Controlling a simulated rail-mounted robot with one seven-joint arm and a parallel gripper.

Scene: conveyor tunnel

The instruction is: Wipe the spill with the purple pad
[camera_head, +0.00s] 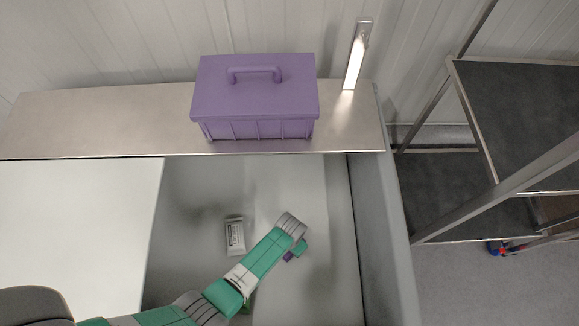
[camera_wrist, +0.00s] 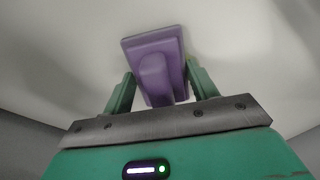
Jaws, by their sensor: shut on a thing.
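The purple pad (camera_wrist: 150,45) shows in the wrist view, a flat block with a raised grip. The green fingers of my gripper (camera_wrist: 155,88) are on either side of that grip and shut on it. The pad's flat face is turned away, towards the pale surface; I cannot tell if it touches. In the head view, only a small bit of the pad (camera_head: 288,256) shows below my gripper (camera_head: 297,250), inside the grey basin (camera_head: 335,215). I cannot make out the spill clearly in either view.
A small white labelled packet (camera_head: 235,236) lies in the basin left of my arm. A purple lidded box (camera_head: 255,90) and an upright metal piece (camera_head: 355,55) stand on the metal ledge (camera_head: 90,115) behind. A white panel (camera_head: 75,225) borders the left. A shelf rack (camera_head: 520,110) stands right.

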